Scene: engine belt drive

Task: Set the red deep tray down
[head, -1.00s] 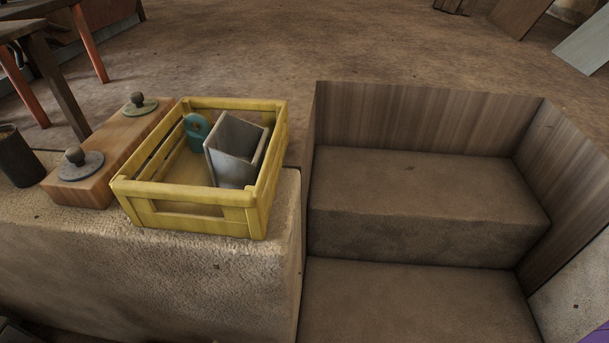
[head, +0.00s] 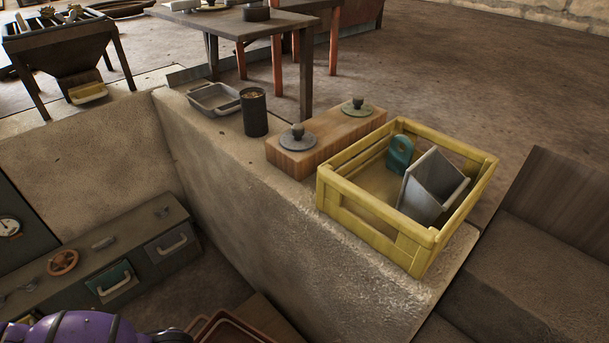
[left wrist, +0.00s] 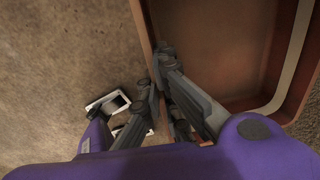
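The red deep tray (left wrist: 225,45) fills the upper right of the left wrist view, with its flat inside and raised rim showing. My left gripper (left wrist: 160,75) is at the tray's side wall, one finger inside and one outside, shut on that wall. In the head view only a corner of the tray (head: 225,328) shows at the bottom edge, beside my purple arm; the gripper itself is out of that frame. My right gripper is in neither view.
A stone ledge (head: 240,205) carries a yellow crate (head: 385,235), a wooden block with two knobbed lids (head: 320,138), a dark can (head: 255,125) and a small grey tray (head: 213,100). A drawer bench (head: 110,262) stands lower left. Brown steps (head: 540,270) are at right.

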